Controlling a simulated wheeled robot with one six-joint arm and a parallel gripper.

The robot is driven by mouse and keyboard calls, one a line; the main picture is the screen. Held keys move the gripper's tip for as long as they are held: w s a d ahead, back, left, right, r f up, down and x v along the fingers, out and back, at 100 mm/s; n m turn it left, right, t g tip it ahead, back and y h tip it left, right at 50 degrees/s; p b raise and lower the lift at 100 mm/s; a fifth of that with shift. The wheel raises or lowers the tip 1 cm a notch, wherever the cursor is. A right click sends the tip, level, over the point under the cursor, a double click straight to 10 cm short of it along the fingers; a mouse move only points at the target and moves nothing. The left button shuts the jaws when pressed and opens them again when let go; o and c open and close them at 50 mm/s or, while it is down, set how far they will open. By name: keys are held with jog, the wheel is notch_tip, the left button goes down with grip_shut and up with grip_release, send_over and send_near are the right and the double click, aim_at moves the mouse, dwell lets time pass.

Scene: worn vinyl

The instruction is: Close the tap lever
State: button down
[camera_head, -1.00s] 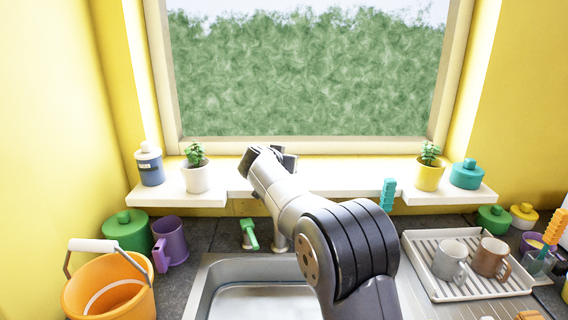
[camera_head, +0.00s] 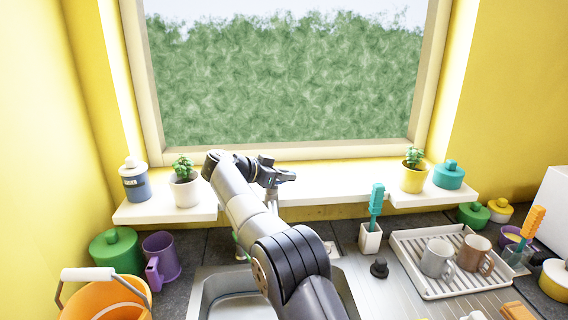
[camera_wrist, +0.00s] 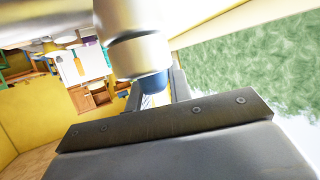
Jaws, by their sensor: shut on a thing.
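My gripper (camera_head: 272,176) is above the back of the sink, in front of the window sill. Under it, a grey upright part of the tap (camera_head: 272,198) shows; my arm hides the rest. In the wrist view, a pale metal cylinder with a blue end (camera_wrist: 138,50) lies between the fingers of my gripper (camera_wrist: 155,97). It looks like part of the tap, and the jaws are shut on it. A sliver of the green lever (camera_head: 238,254) shows behind my arm at the sink's back edge. Its position is mostly hidden.
The sink (camera_head: 205,290) is below my arm. An orange bucket (camera_head: 100,300), purple mug (camera_head: 162,258) and green jar (camera_head: 116,250) stand left. A white holder with a teal brush (camera_head: 370,238), a black knob (camera_head: 379,267) and a dish rack (camera_head: 430,285) stand right. Potted plants line the sill.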

jog(key=shift+s+d+r+m+g+h+p, duration=0.15)
jog(key=shift+m+g+h+p, duration=0.3)
jog(key=shift+p, duration=0.7)
jog(key=shift+s+r+m+g+h+p, duration=0.15)
jog(key=shift+m+g+p, duration=0.45)
jog(key=shift+p, duration=0.5)
jog(key=shift+s+f+m+g+p, duration=0.15)
jog(key=shift+m+g+p, duration=0.15)
jog(key=shift+p, duration=0.45)
jog(key=shift+d+f+g+p, duration=0.15)
jog(key=shift+g+p, duration=0.1)
jog(key=shift+p, duration=0.3)
jog(key=c, duration=1.3)
grip_release()
jog(key=t+b, duration=0.1)
jog(key=b, duration=0.3)
jog(key=shift+f, duration=0.3)
